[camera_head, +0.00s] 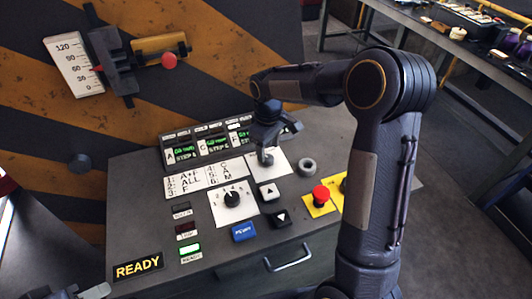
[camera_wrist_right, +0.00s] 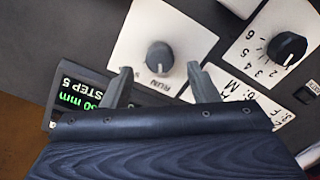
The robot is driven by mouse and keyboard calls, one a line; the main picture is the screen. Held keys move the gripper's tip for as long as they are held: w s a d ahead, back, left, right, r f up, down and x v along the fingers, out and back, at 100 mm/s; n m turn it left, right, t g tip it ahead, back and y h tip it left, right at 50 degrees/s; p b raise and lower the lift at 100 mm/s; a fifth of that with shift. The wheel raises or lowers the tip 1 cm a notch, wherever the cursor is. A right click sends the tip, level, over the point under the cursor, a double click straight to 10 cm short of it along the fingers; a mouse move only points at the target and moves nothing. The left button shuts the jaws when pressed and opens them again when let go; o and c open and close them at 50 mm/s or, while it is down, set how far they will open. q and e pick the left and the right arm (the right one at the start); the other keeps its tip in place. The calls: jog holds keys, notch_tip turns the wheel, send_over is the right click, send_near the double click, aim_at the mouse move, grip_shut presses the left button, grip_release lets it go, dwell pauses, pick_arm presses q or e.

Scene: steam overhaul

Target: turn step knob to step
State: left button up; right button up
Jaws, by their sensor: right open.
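The step knob (camera_wrist_right: 160,57) is a dark round knob on a white plate (camera_wrist_right: 185,25). RUN is printed on the plate's near side in the right wrist view, and another label at its left is mostly unreadable. In the head view the plate (camera_head: 281,165) shows beneath my right gripper (camera_head: 266,148), and the knob is partly hidden. My right gripper (camera_wrist_right: 160,78) is open and empty, its two fingers apart on either side of the knob's line. I cannot tell whether they touch it. A grey piece at the head view's bottom left may be my left gripper (camera_head: 88,293).
A numbered selector knob (camera_head: 232,199) sits nearby, also in the wrist view (camera_wrist_right: 287,48). Arrow buttons (camera_head: 269,192), a blue button (camera_head: 243,232) and a red mushroom button (camera_head: 321,194) are around it. Displays (camera_head: 209,148) reading STEP stand behind. A drawer handle (camera_head: 289,258) projects in front.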

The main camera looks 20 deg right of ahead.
aim_at(268, 157)
jog(key=shift+f, duration=1.65)
jog(key=shift+c, duration=0.3)
jog(key=c, duration=0.9)
